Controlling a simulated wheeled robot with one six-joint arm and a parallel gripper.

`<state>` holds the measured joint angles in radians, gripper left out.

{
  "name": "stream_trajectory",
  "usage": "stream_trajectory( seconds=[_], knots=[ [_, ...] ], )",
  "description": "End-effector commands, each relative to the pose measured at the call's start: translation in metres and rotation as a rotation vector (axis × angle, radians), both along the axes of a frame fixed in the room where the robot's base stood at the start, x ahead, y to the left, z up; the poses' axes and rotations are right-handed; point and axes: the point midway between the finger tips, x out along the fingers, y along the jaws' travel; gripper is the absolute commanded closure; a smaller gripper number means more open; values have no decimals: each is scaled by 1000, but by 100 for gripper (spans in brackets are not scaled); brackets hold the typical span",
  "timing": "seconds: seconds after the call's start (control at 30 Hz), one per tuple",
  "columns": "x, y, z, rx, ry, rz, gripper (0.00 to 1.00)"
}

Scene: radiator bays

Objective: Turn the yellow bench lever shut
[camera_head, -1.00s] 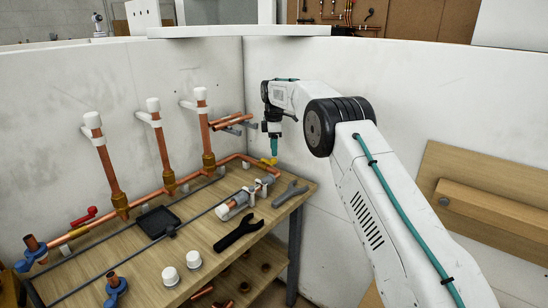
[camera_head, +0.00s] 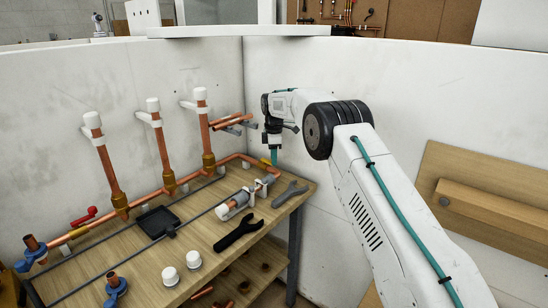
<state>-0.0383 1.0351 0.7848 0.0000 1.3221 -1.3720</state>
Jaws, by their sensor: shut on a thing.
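The yellow lever (camera_head: 264,161) sits on the copper pipe run at the far right corner of the bench (camera_head: 190,250). Only a small yellow part shows, to the left of my gripper. My gripper (camera_head: 274,160) reaches down from above with its teal end at the lever. It is shut on the lever, though the fingertips are small and the exact grip is partly hidden.
A red lever (camera_head: 84,217) is on the same pipe run at the left. Capped copper risers (camera_head: 163,150) stand along the back. A black wrench (camera_head: 238,234), a grey wrench (camera_head: 289,193), white caps (camera_head: 194,259) and a black tray (camera_head: 158,222) lie on the bench. White walls enclose the corner.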

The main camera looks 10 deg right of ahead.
Motion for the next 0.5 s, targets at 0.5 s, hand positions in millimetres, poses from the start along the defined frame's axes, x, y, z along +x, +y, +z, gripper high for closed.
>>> stream_trajectory(
  seconds=[0.5],
  knots=[
    [-7, 13, 1, 0, -1, -256, 100]
  ],
)
